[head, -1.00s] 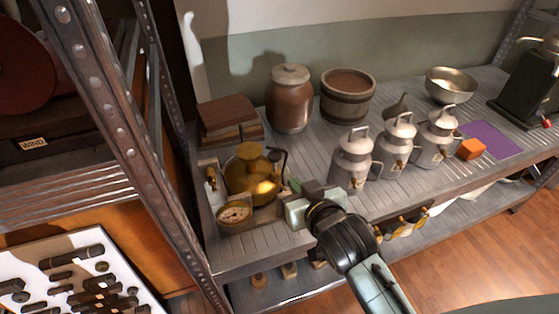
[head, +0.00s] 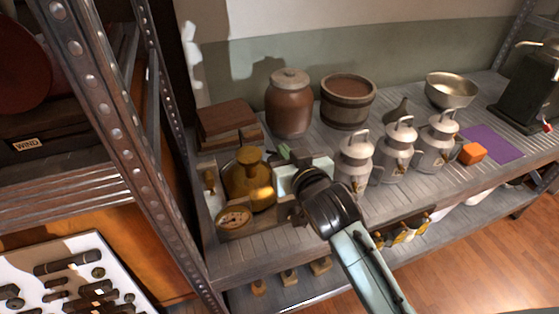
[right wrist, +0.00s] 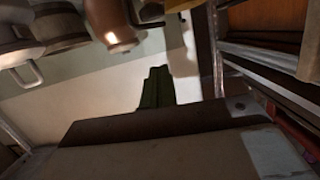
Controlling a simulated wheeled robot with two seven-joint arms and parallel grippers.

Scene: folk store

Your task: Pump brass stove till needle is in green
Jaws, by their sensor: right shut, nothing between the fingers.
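The brass stove (head: 249,186) stands at the left end of the metal shelf in the head view. Its round gauge (head: 234,219) faces up at its front; the needle and any green band are too small to read. My right gripper (head: 284,151) is shut and empty, just right of the stove's top. Its body covers the stove's right side, so the dark lever there is hidden. I cannot tell whether the fingers touch the stove. The shut fingertips show dark green in the right wrist view (right wrist: 156,86). My left gripper is not in view.
Behind the stove are a brown wooden box (head: 226,120), a lidded brown jar (head: 289,104) and a wooden tub (head: 347,100). Several grey cans (head: 356,163) stand close to the right of my gripper. A riveted metal post (head: 112,130) rises at the left.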

